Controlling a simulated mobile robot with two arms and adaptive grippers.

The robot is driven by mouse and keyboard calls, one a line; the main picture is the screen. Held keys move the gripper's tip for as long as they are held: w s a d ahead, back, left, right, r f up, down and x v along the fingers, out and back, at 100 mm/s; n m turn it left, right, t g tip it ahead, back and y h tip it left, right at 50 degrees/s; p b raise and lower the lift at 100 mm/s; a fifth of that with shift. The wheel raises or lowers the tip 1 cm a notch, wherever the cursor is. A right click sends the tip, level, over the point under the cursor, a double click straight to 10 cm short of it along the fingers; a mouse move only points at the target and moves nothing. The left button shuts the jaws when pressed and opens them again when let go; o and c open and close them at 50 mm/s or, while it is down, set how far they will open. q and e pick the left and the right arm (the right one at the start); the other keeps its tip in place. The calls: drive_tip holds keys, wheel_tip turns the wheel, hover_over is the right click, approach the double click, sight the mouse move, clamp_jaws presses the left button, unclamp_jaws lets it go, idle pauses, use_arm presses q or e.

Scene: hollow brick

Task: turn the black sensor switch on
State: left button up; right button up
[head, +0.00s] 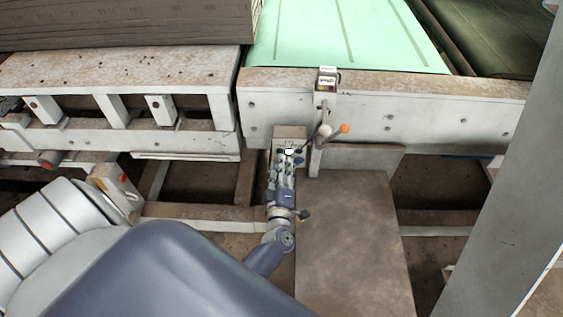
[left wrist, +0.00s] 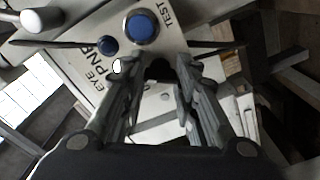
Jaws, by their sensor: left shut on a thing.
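The black sensor switch (left wrist: 158,70) shows in the left wrist view as a dark knob on the light panel (left wrist: 80,65), partly hidden between my fingers. My left gripper (left wrist: 152,72) has its fingertips on either side of it and is shut on it. In the head view my left gripper (head: 288,156) reaches up to the front of the small control box (head: 289,132), and the switch itself is hidden there. A large blue button (left wrist: 142,27) marked TEST and a smaller blue button (left wrist: 107,45) sit beyond the fingertips. My right gripper is not in view.
Levers with a white ball (head: 325,130) and an orange ball (head: 344,128) stand right of the control box. A small box (head: 327,80) is above them on the beam (head: 430,108). A brown plate (head: 352,240) lies right of my gripper. A red button (head: 123,178) is at left.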

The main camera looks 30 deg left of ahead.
use_arm(q)
drive_tip(key=o, duration=1.1)
drive_tip(key=shift+c, duration=0.2)
drive_tip(key=v, duration=0.7)
drive_tip(key=shift+s+d, duration=0.2)
drive_tip(key=shift+s, duration=0.05)
